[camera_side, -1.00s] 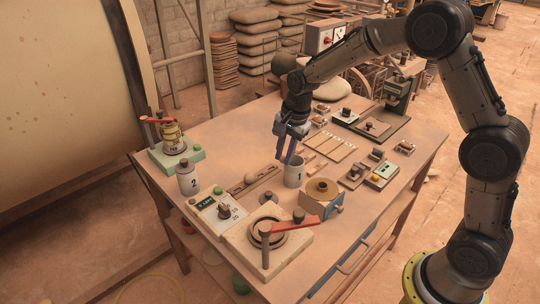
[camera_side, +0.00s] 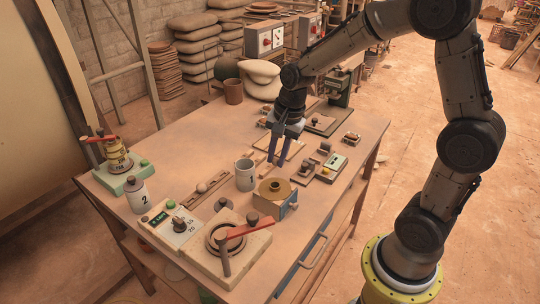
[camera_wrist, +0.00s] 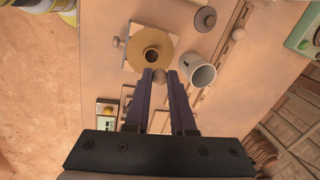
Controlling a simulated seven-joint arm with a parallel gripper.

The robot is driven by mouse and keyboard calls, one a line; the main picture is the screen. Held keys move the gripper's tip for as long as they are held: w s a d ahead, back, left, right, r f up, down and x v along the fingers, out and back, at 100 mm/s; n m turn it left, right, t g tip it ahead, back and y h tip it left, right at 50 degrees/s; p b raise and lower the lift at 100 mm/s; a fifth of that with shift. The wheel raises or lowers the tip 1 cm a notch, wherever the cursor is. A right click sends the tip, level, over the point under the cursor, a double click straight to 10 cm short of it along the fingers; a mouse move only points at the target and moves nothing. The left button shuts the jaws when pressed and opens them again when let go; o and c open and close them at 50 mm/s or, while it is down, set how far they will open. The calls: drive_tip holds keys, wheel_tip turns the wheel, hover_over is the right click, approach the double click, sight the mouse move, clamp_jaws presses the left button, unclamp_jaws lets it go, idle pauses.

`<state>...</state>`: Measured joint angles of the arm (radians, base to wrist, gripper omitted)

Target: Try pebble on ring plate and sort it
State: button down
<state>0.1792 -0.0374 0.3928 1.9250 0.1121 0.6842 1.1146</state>
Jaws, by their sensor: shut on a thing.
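My gripper (camera_side: 277,164) is shut on a small grey-brown pebble; in the wrist view the pebble (camera_wrist: 159,76) shows between the fingertips (camera_wrist: 157,74). The fingertips are above the table, right of the grey cup (camera_side: 245,175) and behind the ring plate. The ring plate (camera_side: 273,187), a brass disc with a raised collar and central hole, sits on a box with a blue front. It also shows in the wrist view (camera_wrist: 137,55), just beyond the fingertips. The cup (camera_wrist: 201,75) stands upright and apart from the fingers. A white jar marked 2 (camera_side: 139,197) stands at the left.
Another pebble (camera_side: 202,187) sits on a wooden rail. A pale block with a red lever (camera_side: 240,230) is at the front. A panel with a dial (camera_side: 172,223) and a green-based device (camera_side: 122,176) stand left. Small fixtures (camera_side: 308,168) are right of the gripper.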

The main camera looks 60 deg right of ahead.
wheel_tip(320, 180, down, 6)
idle(0.9)
drive_tip(key=c, duration=0.7)
unclamp_jaws()
drive_tip(key=shift+r, duration=0.1)
drive_tip(key=s+r, duration=0.1)
drive_tip(key=r, duration=0.8)
drive_tip(key=s+r, duration=0.1)
drive_tip(key=r, duration=0.3)
drive_tip(key=shift+s+d+r, duration=0.15)
drive_tip(key=shift+s+d, duration=0.1)
drive_tip(key=shift+s, duration=0.05)
